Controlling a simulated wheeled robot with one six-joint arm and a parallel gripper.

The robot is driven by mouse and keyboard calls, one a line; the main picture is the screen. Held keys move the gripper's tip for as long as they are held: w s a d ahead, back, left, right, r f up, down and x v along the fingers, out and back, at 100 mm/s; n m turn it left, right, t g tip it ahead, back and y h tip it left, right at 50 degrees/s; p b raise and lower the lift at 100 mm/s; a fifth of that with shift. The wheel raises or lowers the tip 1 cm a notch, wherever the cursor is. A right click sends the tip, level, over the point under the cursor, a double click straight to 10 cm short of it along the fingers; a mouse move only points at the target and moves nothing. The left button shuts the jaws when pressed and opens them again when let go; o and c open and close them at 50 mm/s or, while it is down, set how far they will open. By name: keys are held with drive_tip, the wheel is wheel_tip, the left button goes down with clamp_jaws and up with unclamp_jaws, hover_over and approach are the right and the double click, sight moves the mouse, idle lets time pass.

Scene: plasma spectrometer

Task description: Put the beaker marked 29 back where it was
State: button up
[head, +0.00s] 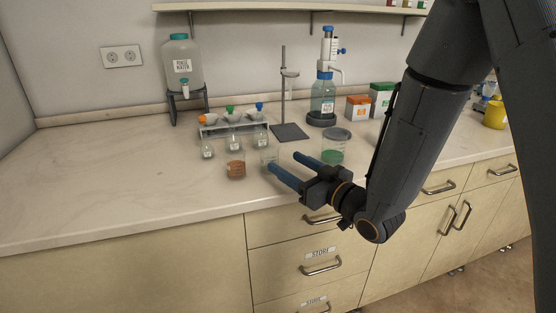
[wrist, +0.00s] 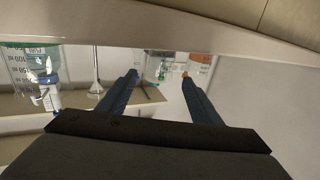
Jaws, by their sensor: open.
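My gripper (head: 283,161) is open and empty at the front of the counter, its two blue fingers pointing in over the worktop. A small clear beaker (head: 268,155) stands just beyond the left fingertip, partly hidden by it. In the wrist view, a clear vessel (wrist: 158,67) shows ahead between the open fingers (wrist: 160,76), with an orange-brown one (wrist: 200,60) beside it. A small beaker of brown contents (head: 236,170) stands to the left. A larger beaker with green contents (head: 333,149) stands to the right. I cannot read a 29 on any of them.
Behind are a rack (head: 233,129) with coloured-capped vessels, small labelled flasks (head: 207,153), a stand (head: 291,132), a dispenser bottle (head: 322,100) and a water tank (head: 182,65). Boxes (head: 358,108) stand at the back right. The left counter (head: 100,185) is clear.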

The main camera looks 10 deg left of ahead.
drive_tip(key=shift+v, duration=2.75)
